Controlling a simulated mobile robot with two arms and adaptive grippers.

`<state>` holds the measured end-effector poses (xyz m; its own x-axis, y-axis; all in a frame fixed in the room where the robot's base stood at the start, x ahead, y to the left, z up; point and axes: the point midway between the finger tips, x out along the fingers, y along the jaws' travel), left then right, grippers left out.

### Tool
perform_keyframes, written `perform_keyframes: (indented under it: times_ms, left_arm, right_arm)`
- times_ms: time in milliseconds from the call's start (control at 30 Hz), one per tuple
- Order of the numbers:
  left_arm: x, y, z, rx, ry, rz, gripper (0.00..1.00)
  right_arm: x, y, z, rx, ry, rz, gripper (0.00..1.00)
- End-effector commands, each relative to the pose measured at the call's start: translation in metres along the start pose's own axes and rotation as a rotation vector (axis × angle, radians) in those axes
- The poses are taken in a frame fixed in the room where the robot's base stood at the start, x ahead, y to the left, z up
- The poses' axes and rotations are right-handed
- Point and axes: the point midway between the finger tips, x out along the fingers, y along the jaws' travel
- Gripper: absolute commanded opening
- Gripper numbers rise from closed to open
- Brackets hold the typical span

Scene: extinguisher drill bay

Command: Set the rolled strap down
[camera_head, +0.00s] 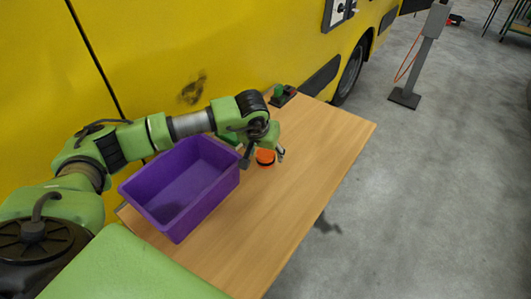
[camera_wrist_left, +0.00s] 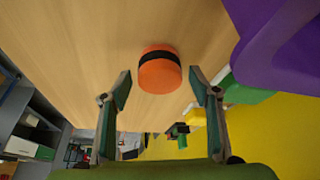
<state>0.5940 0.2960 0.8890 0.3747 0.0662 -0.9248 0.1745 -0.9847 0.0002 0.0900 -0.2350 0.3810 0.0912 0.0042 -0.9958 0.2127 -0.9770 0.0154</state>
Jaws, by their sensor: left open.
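The rolled strap (camera_head: 265,158) is an orange roll with a black band. It appears to rest on the wooden table (camera_head: 310,135), to the right of the purple bin. In the left wrist view the strap (camera_wrist_left: 159,72) shows between and just beyond the fingertips, with bare wood behind it. My left gripper (camera_head: 262,160) is open above the strap, one finger on each side. In the wrist view a gap shows between the strap and each finger of this gripper (camera_wrist_left: 160,84). The gripper hides part of the strap in the head view. My right gripper is not in view.
An empty purple bin (camera_head: 208,209) stands on the table left of the gripper. A small dark item with a green top (camera_head: 280,94) sits at the table's far end. A yellow vehicle (camera_head: 170,50) borders the table's far side. The table's right part is clear.

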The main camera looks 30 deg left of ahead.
Motion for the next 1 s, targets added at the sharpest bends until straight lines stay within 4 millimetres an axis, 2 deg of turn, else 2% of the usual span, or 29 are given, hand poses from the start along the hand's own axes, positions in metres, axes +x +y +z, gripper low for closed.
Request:
perform_keyframes:
  times_ms: [300,500,700,1000]
  left_arm:
    - [-0.066,0.0,-0.001,0.002,0.008,0.001,0.56]
    - [-0.1,0.0,-0.001,0.0,0.006,0.0,0.56]
    - [-0.113,0.0,0.0,0.001,0.003,0.0,0.56]
    - [-0.114,0.0,0.0,0.0,0.002,0.0,0.56]
  right_arm:
    - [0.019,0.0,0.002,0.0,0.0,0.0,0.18]
    - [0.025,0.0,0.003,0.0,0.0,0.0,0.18]
    - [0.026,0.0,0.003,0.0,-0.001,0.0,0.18]
    - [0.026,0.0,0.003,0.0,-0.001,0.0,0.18]
